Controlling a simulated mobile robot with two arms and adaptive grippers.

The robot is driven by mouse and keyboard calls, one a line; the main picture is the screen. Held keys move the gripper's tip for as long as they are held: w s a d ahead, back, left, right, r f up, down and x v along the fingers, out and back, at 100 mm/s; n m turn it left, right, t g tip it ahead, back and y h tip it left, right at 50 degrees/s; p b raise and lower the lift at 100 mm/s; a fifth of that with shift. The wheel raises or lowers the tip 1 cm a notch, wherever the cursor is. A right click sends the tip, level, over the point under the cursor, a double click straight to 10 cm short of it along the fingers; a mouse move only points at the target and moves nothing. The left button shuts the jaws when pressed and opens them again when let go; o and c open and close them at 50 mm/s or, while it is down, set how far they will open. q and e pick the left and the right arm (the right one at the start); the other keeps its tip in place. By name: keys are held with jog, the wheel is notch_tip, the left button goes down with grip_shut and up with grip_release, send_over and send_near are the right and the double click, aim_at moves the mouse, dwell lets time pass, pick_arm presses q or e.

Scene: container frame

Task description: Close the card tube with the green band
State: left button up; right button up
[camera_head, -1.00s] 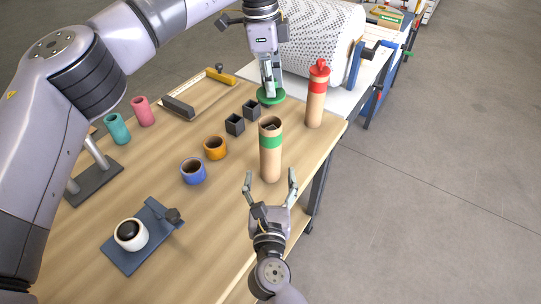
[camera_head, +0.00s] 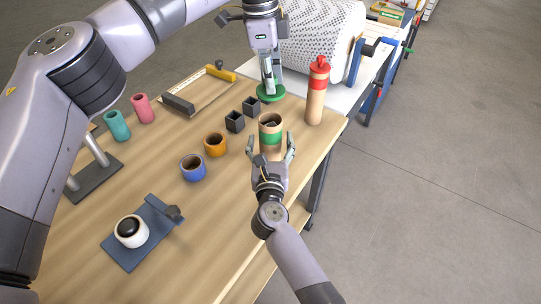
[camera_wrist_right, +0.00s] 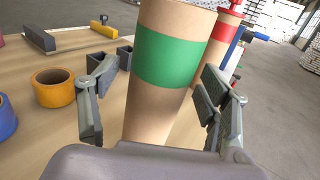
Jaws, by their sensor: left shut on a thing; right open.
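The card tube with the green band (camera_head: 270,138) stands upright on the wooden table, its top open with something dark inside. In the right wrist view the tube (camera_wrist_right: 160,100) rises between my right fingers. My right gripper (camera_head: 270,147) is open, its fingers on either side of the tube; a gap shows at the left finger. My left gripper (camera_head: 267,88) is shut on a green cap (camera_head: 271,95), behind the tube at the table's far part. Whether the cap touches the table I cannot tell.
A card tube with a red band and red cap (camera_head: 316,92) stands right of the green-banded tube. Two dark square cups (camera_head: 235,122), an orange roll (camera_head: 215,145) and a blue roll (camera_head: 193,168) stand to the left. The front middle of the table is clear.

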jog(key=shift+w, duration=0.5)
jog(key=shift+c, duration=0.5)
grip_shut()
